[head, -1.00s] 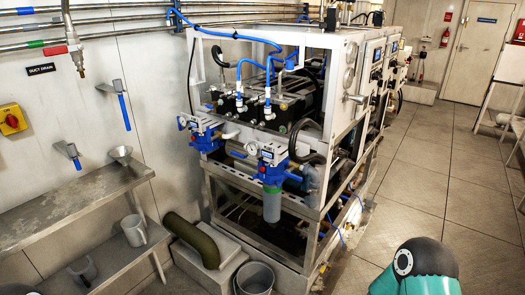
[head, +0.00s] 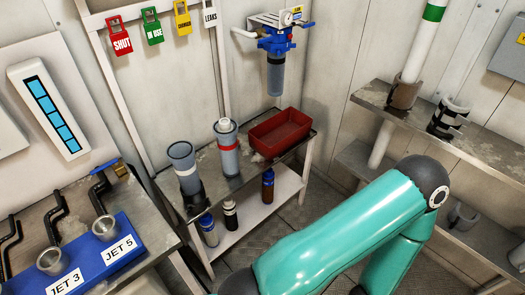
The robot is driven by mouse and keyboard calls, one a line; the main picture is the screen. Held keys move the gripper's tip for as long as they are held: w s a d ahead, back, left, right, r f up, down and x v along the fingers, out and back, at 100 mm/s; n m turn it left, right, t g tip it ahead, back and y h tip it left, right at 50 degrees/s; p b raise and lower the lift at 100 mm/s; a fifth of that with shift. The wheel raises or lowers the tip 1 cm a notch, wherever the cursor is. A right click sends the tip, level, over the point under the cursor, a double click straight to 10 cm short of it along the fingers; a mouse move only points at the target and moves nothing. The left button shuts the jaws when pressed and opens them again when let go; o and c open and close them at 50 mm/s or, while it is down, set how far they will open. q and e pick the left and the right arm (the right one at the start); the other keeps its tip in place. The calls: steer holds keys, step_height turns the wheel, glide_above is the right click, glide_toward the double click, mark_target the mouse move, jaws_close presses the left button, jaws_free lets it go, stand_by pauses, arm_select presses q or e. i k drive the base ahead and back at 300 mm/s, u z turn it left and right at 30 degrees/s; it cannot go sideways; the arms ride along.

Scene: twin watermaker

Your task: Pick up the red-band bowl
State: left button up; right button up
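A grey, cup-like bowl with a red band (head: 229,160) stands upright on the grey bench (head: 215,182). A white cylinder shows at its top. A plain grey bowl (head: 184,166) stands to its left in a dark holder, and its wide mouth faces up. A blue filter housing (head: 277,45) with a grey bowl below it hangs on the back wall. A teal arm link of mine crosses the lower right, well in front of the bench. Neither of my grippers shows in the head view.
A red tray (head: 280,133) sits at the right end of the bench, beside the red-band bowl. Bottles stand on the lower shelf (head: 250,210). A blue JET rack (head: 85,262) is at lower left. A steel shelf (head: 375,97) with pipe pieces is at right.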

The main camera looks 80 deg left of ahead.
mark_target(228, 143)
steer(key=u, duration=0.2)
steer(key=i, duration=0.25)
steer(key=u, duration=2.5)
steer(key=k, duration=1.55)
steer(key=u, duration=0.3)
steer(key=i, duration=1.55)
